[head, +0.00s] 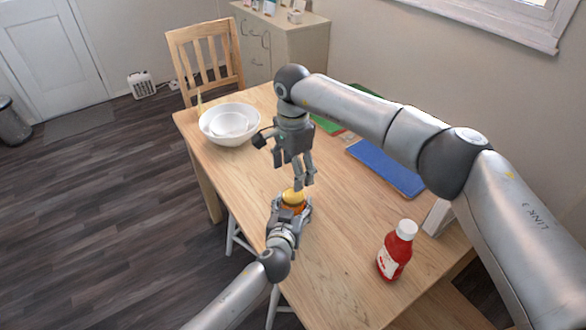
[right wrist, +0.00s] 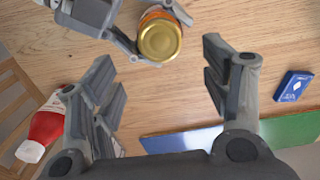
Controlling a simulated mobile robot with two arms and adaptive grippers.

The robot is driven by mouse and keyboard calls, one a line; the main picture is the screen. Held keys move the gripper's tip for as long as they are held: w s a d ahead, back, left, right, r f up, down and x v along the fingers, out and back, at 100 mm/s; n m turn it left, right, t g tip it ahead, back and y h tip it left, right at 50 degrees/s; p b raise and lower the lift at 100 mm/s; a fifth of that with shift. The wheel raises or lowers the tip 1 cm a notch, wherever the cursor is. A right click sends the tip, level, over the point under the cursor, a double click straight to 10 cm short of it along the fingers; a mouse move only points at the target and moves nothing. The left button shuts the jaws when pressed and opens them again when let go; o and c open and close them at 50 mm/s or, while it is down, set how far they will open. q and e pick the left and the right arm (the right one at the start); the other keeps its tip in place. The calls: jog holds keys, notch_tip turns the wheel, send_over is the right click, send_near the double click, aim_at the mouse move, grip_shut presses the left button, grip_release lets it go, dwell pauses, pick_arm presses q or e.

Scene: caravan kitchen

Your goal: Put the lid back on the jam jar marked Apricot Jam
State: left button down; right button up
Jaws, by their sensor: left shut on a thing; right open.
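A small jar with orange contents (head: 291,209) stands on or just above the wooden table, with a gold lid (head: 293,194) on top. The lid also shows from above in the right wrist view (right wrist: 160,41); I cannot tell how firmly it sits. The jar's label is not readable. My left gripper (head: 291,205) is shut around the jar's body; it shows in the right wrist view too (right wrist: 148,38). My right gripper (head: 304,184) is open and empty, pointing down close above the lid, with its fingers apart in the right wrist view (right wrist: 162,75).
A red bottle with a white cap (head: 395,251) stands on the table (head: 335,265) to the right. White bowls (head: 230,123) are at the far left. A blue flat item (head: 385,168) lies behind my right arm. A small blue box (right wrist: 292,86) lies nearby.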

aim_at(293, 195)
dwell(0.3)
jog(key=shift+f, duration=4)
jog(key=c, duration=1.1)
jog(key=shift+m, duration=1.6)
jog(key=o, duration=1.1)
jog(key=shift+o, duration=0.2)
